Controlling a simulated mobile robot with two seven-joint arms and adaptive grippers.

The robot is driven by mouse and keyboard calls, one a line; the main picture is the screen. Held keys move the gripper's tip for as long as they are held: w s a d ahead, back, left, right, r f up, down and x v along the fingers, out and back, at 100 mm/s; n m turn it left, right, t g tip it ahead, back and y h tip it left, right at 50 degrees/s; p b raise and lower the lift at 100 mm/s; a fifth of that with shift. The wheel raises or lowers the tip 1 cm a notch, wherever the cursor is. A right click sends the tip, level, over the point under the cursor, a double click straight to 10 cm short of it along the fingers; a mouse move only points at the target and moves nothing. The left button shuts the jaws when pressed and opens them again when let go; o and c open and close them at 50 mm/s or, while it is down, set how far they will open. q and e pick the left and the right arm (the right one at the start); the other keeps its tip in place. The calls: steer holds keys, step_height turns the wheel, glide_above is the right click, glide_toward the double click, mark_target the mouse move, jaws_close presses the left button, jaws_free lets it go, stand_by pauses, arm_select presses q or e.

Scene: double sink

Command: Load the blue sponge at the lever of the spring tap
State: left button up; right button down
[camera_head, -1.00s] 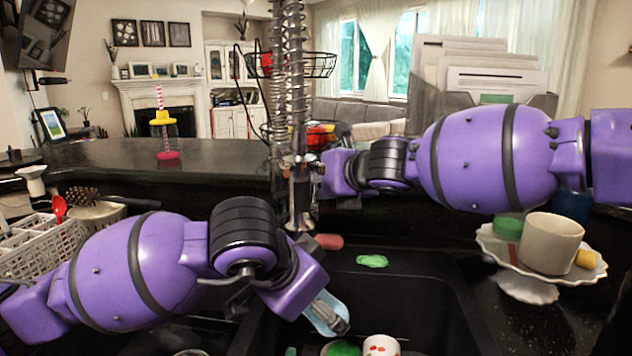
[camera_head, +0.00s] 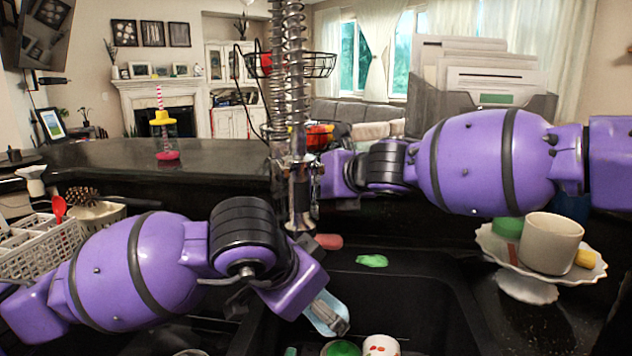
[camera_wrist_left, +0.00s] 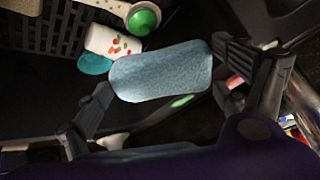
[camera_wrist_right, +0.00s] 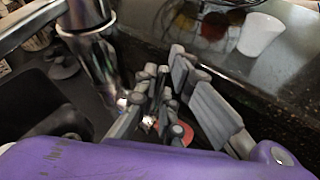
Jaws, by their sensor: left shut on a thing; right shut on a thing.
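The blue sponge (camera_wrist_left: 160,72) is held between the fingers of my left gripper (camera_wrist_left: 160,78). In the head view the sponge (camera_head: 325,312) hangs over the sink below the tap, its edge partly hidden by the gripper. The spring tap (camera_head: 298,190) stands upright behind the sink. Its metal body shows in the right wrist view (camera_wrist_right: 95,50). My right gripper (camera_wrist_right: 155,95) is shut at the tap's side, its fingers close together by the metal body. The lever is mostly hidden by the fingers, so I cannot clearly make out the grip.
The sink (camera_head: 400,290) holds a green piece (camera_head: 372,261), a white cup with red spots (camera_head: 380,345) and a green item (camera_head: 341,348). A cake stand with a mug (camera_head: 552,243) stands at right. A dish rack (camera_head: 40,245) stands at left.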

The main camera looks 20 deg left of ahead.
steer(key=shift+s+a+f, duration=0.1)
steer(key=shift+s+f, duration=0.2)
steer(key=shift+s, duration=0.05)
steer(key=shift+s+r+t, duration=0.15)
steer(key=shift+r+t, duration=0.1)
steer(key=shift+t, duration=0.15)
steer(key=shift+n, duration=0.3)
steer(key=c, duration=1.9)
jaws_free()
steer(key=shift+r, duration=0.1)
steer(key=shift+o, duration=0.2)
steer(key=shift+s+d+r, duration=0.1)
steer(key=shift+d, duration=0.2)
steer(key=v, duration=1.1)
steer(key=shift+s+d, duration=0.2)
